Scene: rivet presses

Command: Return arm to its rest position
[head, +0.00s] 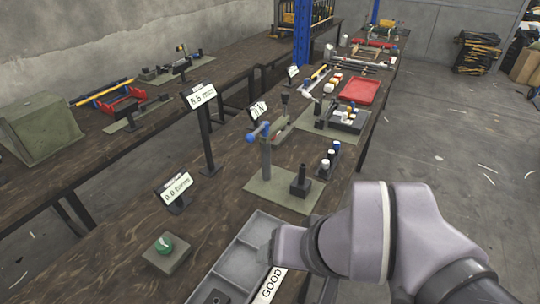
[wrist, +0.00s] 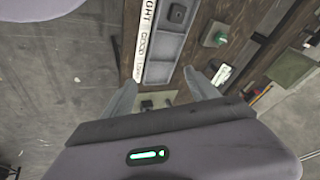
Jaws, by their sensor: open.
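My arm (head: 375,240) reaches in from the lower right of the head view, over the front edge of the workbench. Its purple-grey end lies over the right side of the grey tray, and my fingers cannot be made out there. In the wrist view my gripper (wrist: 160,80) shows two grey fingers spread apart with nothing between them. The grey divided tray (head: 234,262) lies beyond the fingers and also shows in the wrist view (wrist: 160,72). A small dark part (wrist: 177,13) sits in one compartment.
A green button on a block (head: 165,245) stands left of the tray. A press with a blue-knobbed lever (head: 265,150) stands behind it on a green plate. Sign stands (head: 207,140), a red tray (head: 358,91) and several small parts line the bench. Open floor (head: 455,150) lies right.

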